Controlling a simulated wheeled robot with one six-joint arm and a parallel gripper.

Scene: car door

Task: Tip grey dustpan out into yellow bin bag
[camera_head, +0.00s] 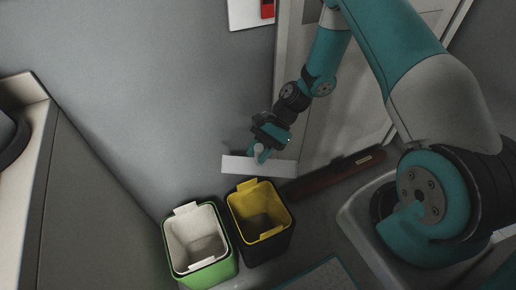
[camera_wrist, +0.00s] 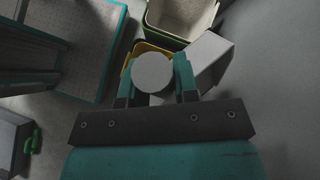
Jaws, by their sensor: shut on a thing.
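The grey dustpan (camera_head: 238,164) shows in the head view as a pale flat panel with a round handle, just above the bins. My gripper (camera_head: 260,150) is shut on the dustpan's handle. In the wrist view, my gripper (camera_wrist: 156,75) has its two teal fingers either side of the round handle end, and the dustpan (camera_wrist: 206,62) slants off to the right. The yellow bin bag (camera_head: 258,207) lines a black bin below the dustpan. In the wrist view a strip of the yellow bag (camera_wrist: 146,46) shows behind the handle. I cannot see what the dustpan holds.
A green bin with a white liner (camera_head: 195,240) stands left of the yellow-lined one. A dark red bar (camera_head: 335,175) lies along the foot of the door. A pale counter (camera_head: 28,180) is at the left. The grey wall is close behind the dustpan.

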